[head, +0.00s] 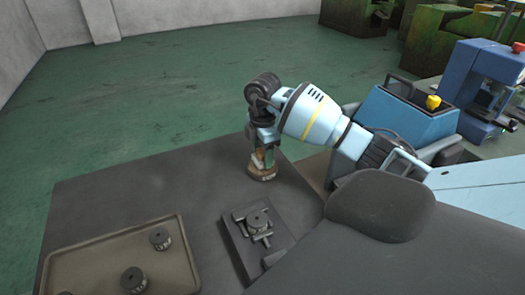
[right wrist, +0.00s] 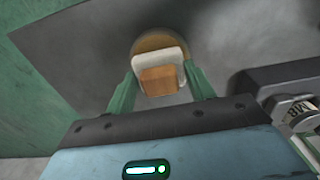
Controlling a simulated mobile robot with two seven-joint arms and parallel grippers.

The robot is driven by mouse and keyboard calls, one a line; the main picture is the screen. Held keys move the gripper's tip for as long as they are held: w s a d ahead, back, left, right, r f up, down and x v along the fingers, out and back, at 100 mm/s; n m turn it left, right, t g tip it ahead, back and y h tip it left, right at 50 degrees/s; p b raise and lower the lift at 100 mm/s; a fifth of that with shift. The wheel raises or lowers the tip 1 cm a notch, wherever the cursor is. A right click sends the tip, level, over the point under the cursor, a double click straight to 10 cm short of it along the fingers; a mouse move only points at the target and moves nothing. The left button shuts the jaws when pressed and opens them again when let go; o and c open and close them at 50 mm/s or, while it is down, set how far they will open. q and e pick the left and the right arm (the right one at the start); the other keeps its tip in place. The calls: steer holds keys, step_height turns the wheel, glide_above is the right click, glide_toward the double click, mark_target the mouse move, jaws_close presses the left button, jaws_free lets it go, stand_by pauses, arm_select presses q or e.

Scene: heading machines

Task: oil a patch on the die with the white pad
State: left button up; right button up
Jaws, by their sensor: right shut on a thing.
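My right gripper (head: 262,146) points down at the table's far right part. In the right wrist view its green fingers (right wrist: 161,88) are shut on the white pad (right wrist: 152,57), which has an orange-brown block (right wrist: 160,80) on it. Below the pad is a round brown dish (head: 262,175), also seen behind the pad in the wrist view (right wrist: 152,41). I cannot tell whether the pad touches the dish. A round dark metal die (head: 258,221) sits in a clamp on a dark plate (head: 240,246), nearer than the dish. My left gripper is not in view.
The dark table (head: 130,190) is clear between tray and dish. A blue machine (head: 478,85) stands on the right, beyond my arm.

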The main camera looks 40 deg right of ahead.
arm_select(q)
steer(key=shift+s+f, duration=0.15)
arm_select(e)
steer(key=shift+f, duration=0.5)
stand_by(0.7)
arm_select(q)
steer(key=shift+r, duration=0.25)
arm_select(e)
steer(key=shift+f, duration=0.15)
stand_by(1.9)
